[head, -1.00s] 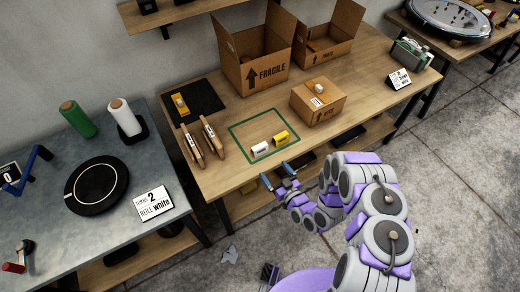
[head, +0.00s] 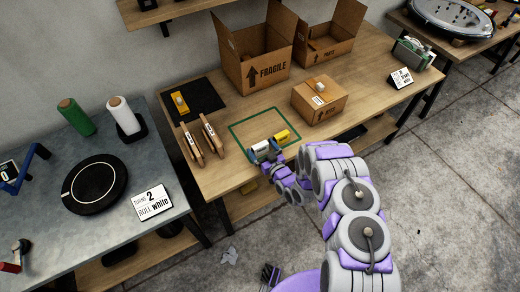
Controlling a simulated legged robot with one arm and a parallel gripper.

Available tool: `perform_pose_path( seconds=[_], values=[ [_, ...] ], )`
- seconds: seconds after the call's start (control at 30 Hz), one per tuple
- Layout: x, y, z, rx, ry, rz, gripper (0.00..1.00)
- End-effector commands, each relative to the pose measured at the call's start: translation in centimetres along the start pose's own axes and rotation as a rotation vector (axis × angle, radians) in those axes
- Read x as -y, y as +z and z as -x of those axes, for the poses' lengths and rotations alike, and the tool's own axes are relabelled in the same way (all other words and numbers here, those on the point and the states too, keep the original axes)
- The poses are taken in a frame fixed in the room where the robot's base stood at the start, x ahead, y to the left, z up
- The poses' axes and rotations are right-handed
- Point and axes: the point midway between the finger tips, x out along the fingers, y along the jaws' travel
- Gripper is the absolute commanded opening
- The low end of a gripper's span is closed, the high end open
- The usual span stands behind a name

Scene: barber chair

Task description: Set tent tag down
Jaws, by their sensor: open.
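A small white tent tag (head: 261,147) and a small yellow tent tag (head: 282,137) stand side by side inside the green square outline (head: 237,129) on the wooden table. My gripper (head: 265,152) is open, at the near side of the white tag. Its blue fingers are at either side of the white tag, and the right finger is close to the yellow tag. Whether the fingers touch either tag cannot be told.
A taped carton (head: 311,108) stands right of the square, and an open FRAGILE box (head: 251,73) is behind it. Two wooden-handled pieces (head: 192,147) lie to the left, near a black mat (head: 205,98). The front table edge is under my arm.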

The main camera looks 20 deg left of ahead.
Motion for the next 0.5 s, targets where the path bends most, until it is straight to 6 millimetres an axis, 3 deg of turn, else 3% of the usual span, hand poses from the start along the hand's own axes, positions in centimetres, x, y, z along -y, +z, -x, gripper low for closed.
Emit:
perform_pose_path(
  seconds=[0.1,0.33,0.5],
  values=[
    [0.06,-0.04,-1.39,-0.004,-0.001,0.002,1.00],
    [0.02,-0.10,-1.45,-0.003,-0.001,0.000,0.99],
    [0.02,-0.10,-1.44,-0.003,-0.001,0.001,0.83]
  ],
)
